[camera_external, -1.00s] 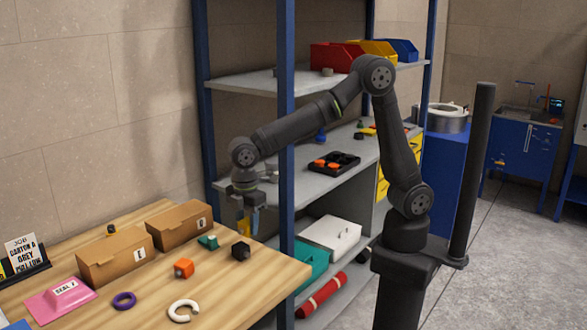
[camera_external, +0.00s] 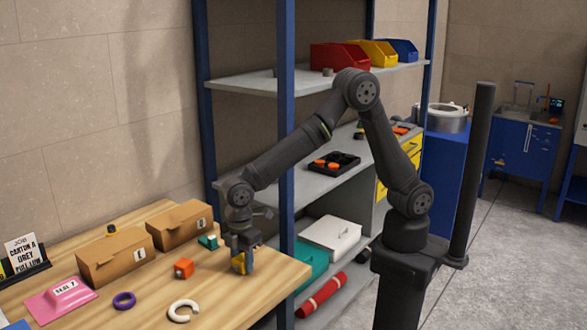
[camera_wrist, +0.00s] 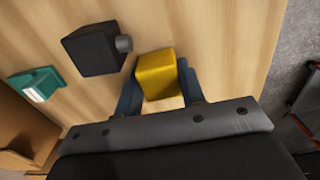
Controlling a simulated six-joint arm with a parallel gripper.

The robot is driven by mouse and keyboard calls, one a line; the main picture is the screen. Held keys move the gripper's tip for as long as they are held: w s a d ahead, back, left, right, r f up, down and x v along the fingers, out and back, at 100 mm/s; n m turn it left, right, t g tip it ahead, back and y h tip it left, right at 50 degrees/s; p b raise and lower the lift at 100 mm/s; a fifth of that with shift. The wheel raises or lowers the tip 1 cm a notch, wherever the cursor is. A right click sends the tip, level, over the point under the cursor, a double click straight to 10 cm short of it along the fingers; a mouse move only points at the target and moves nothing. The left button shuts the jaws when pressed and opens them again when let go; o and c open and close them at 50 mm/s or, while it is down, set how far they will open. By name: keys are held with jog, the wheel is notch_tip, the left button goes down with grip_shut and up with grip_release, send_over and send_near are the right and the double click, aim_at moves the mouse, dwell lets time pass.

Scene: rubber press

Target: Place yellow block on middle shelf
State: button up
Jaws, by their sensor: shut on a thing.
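The yellow block (camera_external: 238,264) is between the fingers of my gripper (camera_external: 243,266), low over the front right part of the wooden table. In the wrist view the yellow block (camera_wrist: 156,74) sits between the two blue fingers (camera_wrist: 160,88), which are shut on it. I cannot tell whether the block touches the tabletop. The middle shelf (camera_external: 310,187) is a grey board behind the blue post, to the right of my gripper and higher than the table.
A black block with a knob (camera_wrist: 90,50) lies close beside my gripper. A teal piece (camera_external: 208,242), an orange cube (camera_external: 183,268) and cartons (camera_external: 115,256) are on the table. A black tray (camera_external: 333,163) stands on the middle shelf. The blue post (camera_external: 287,130) rises between table and shelf.

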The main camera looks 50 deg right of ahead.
aim_at(242, 258)
jog(key=shift+f, duration=0.1)
jog(key=o, duration=1)
jog(key=shift+o, duration=0.2)
notch_tip(242, 258, up, 12)
jog(key=shift+f, duration=0.2)
jog(key=shift+o, duration=0.5)
jog(key=shift+r, duration=0.3)
